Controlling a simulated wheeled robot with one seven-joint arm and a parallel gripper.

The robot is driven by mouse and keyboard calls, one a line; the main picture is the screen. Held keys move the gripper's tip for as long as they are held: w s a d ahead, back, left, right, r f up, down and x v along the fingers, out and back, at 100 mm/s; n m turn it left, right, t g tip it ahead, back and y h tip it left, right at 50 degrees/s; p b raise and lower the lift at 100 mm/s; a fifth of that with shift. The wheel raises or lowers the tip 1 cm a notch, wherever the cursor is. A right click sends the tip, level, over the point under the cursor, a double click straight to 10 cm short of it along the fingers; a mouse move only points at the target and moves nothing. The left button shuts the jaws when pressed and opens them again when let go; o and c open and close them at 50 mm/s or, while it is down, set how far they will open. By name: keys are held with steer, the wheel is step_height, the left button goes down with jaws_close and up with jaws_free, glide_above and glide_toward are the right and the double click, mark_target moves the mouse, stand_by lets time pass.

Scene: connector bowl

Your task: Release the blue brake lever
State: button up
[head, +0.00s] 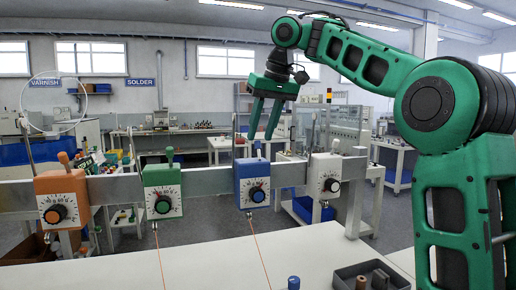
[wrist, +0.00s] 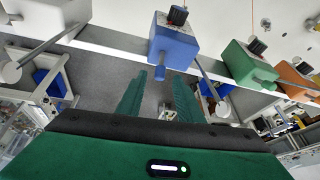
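The blue box (head: 252,184) with a black dial is mounted on a grey rail. A short blue-tipped lever (head: 257,148) stands at its top, and a thin grey rod rises at its left side. My gripper (head: 261,138) is open and points down above the blue box, its two fingers apart. In the wrist view, the blue lever's knob (wrist: 160,73) shows near the gap between my fingertips (wrist: 161,76), beside the blue box (wrist: 174,42). Contact between the fingers and the knob cannot be told.
The rail (head: 210,182) also carries an orange box (head: 62,198), a green box (head: 162,190) and a white box (head: 323,176), each with its own lever. A white table (head: 200,262) in front holds a dark tray (head: 345,278). A thin orange cord runs down from the blue box.

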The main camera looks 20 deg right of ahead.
mark_target(259, 141)
steer(key=shift+x, duration=2.4)
jaws_close()
steer(key=shift+d, duration=0.25)
steer(key=shift+a, duration=0.15)
